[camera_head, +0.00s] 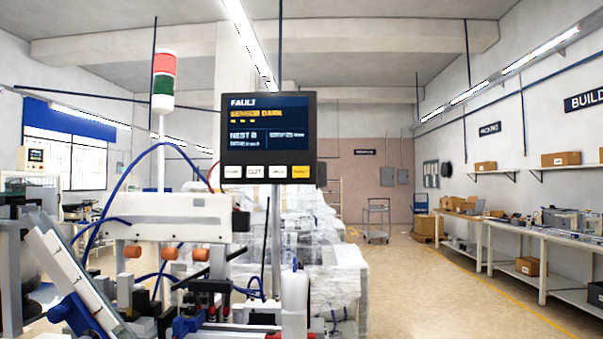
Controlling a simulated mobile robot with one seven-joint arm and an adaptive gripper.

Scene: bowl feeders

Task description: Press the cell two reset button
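A dark control panel (268,135) stands on a grey post near the middle of the view. Its screen reads "FAULT" and "SENSOR DARK", with "NEST 0" and smaller text below. A row of buttons runs along its lower edge: several white ones and a yellow one (301,172) at the right end. The button lettering is too small to read surely. I see no label that tells which cell this panel belongs to. Another small panel (35,155) stands far off at the left; its buttons are not legible. My gripper is not in view.
A white feeder machine (170,208) with blue hoses and orange knobs fills the lower left. A red and green stack light (163,80) rises above it. Wrapped pallets (335,265) stand behind. A workbench (540,240) lines the right; the aisle floor (440,300) is clear.

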